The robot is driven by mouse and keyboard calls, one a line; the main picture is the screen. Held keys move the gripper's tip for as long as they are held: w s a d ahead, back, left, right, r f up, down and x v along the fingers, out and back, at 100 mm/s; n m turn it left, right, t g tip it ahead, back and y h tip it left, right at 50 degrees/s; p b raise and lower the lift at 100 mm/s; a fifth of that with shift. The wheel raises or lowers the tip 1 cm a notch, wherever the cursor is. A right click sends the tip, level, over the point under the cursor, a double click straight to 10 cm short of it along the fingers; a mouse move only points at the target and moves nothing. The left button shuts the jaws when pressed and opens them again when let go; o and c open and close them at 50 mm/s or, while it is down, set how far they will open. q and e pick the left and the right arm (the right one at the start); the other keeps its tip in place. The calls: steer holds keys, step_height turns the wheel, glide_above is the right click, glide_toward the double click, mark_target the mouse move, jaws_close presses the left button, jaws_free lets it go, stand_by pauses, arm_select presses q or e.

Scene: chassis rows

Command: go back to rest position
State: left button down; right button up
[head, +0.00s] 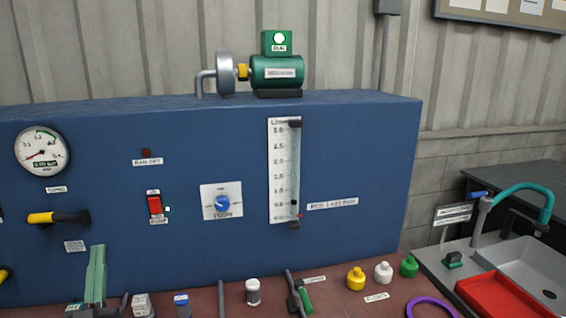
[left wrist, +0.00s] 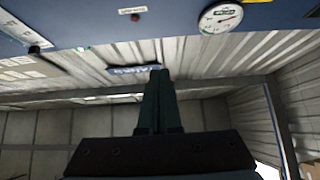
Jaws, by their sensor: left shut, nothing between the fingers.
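My left gripper (head: 98,250) points up at the lower left of the head view, in front of the blue panel (head: 340,170). Its green fingers are together with nothing between them. In the left wrist view the same fingers (left wrist: 158,78) stand closed in the middle. The panel's pressure gauge (left wrist: 221,17) shows at the top there, apart from the fingers. My right gripper shows in neither view.
The panel carries a red switch (head: 154,206), a blue knob (head: 222,204) and a yellow-handled valve (head: 52,217). Small bottles (head: 356,278) and a purple ring (head: 430,307) lie on the bench. A sink (head: 535,262) with a red tray (head: 495,297) stands right.

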arm_select(q)
steer(key=w+d+f+m+g+h, duration=0.1)
steer(key=d+f+m+g+h, duration=0.35)
steer(key=d+f+h, duration=0.35)
steer(key=s+d+f+g, duration=0.2)
steer(key=s+f+g, duration=0.2)
steer(key=f, duration=0.1)
steer(key=s+d+f+m+g, duration=0.1)
steer(key=s+f+g, duration=0.2)
steer(key=s+f, duration=0.2)
steer(key=s+d+f+g, duration=0.2)
steer(key=s+f+g, duration=0.2)
steer(key=f, duration=0.3)
steer(key=shift+s+d+f+g, duration=0.1)
steer(key=shift+s+d+g, duration=0.25)
steer(key=s+a+f+g+y, duration=0.1)
steer(key=s+f+g, duration=0.15)
steer(key=s, duration=0.35)
steer(key=s+a+f+g, duration=0.1)
steer(key=s+g, duration=0.2)
steer(key=s, duration=0.4)
steer(key=w+d+f+t+h+p, duration=0.1)
steer(key=w+d+f+t, duration=0.3)
steer(key=f, duration=0.5)
steer(key=shift+d+f+n+t+h+p, duration=0.35)
steer(key=shift+n+t+h, duration=0.1)
steer(key=shift+t, duration=0.2)
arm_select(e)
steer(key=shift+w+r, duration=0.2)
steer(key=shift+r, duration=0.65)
